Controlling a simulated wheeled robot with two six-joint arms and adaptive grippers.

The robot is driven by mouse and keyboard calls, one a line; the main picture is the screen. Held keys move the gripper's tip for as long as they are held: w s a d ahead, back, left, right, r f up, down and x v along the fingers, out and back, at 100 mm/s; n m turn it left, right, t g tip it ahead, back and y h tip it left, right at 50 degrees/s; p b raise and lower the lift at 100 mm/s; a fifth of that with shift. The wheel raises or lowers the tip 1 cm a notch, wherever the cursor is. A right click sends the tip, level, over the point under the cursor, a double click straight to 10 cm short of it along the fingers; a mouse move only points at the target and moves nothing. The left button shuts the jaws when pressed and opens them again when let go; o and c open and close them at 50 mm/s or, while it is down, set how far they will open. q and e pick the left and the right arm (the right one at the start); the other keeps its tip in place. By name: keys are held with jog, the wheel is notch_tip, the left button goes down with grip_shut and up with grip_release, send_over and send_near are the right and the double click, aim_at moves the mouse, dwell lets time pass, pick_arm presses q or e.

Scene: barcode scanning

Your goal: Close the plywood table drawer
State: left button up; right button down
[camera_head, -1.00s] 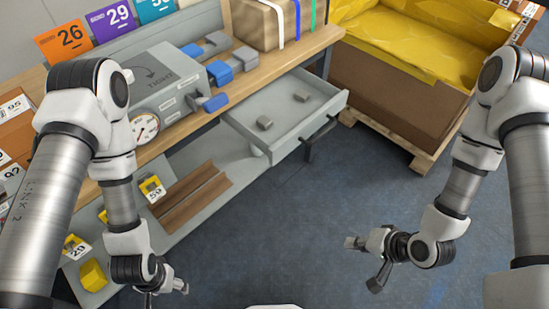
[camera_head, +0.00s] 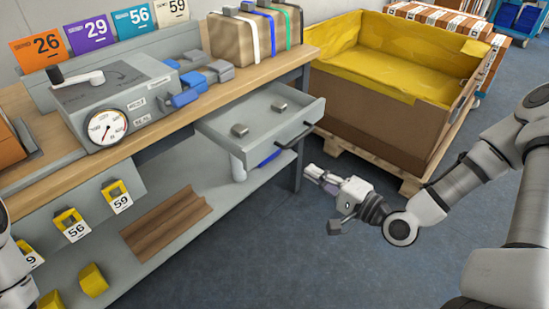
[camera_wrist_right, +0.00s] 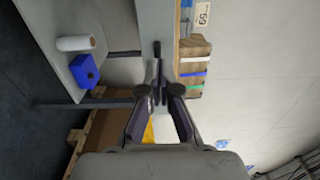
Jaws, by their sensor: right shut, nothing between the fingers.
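The grey table drawer (camera_head: 262,153) is pulled out from under the wooden tabletop in the head view. Two small grey blocks lie in it, and a dark bar handle (camera_head: 295,137) is on its front. My right gripper (camera_head: 310,174) is shut and empty, in front of the drawer and apart from the handle. In the right wrist view its fingers (camera_wrist_right: 160,85) point toward the table, with a dark piece just beyond the tips that may be the handle. My left gripper is not in view; only part of the left arm shows at the left edge.
The workbench top (camera_head: 225,95) carries a grey box with a dial, blue-and-grey parts and a strapped carton (camera_head: 235,45). A lower shelf (camera_head: 225,195) runs below the drawer. A yellow-lined crate (camera_head: 365,110) on a pallet stands to the right. Open floor lies in front.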

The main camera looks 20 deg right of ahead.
jog(key=b, duration=0.3)
send_near(238, 129)
jog(key=v, duration=0.5)
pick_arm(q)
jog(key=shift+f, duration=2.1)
pick_arm(e)
jog(key=shift+w+a+r, duration=0.1)
jog(key=shift+w+a, duration=0.1)
jog(key=shift+w, duration=0.35)
jog(key=shift+w+a+b, duration=0.3)
jog(key=shift+w+b, duration=0.05)
jog(key=shift+w, duration=0.3)
jog(key=x, duration=1.2)
jog(key=shift+w+a, duration=0.1)
jog(key=shift+w, duration=0.2)
jog(key=p+x, duration=0.1)
jog(key=x, duration=0.5)
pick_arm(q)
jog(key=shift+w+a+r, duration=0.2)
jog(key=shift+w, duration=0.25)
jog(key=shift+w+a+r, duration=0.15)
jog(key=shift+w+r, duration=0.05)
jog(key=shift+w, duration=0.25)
pick_arm(e)
jog(key=shift+r, duration=0.25)
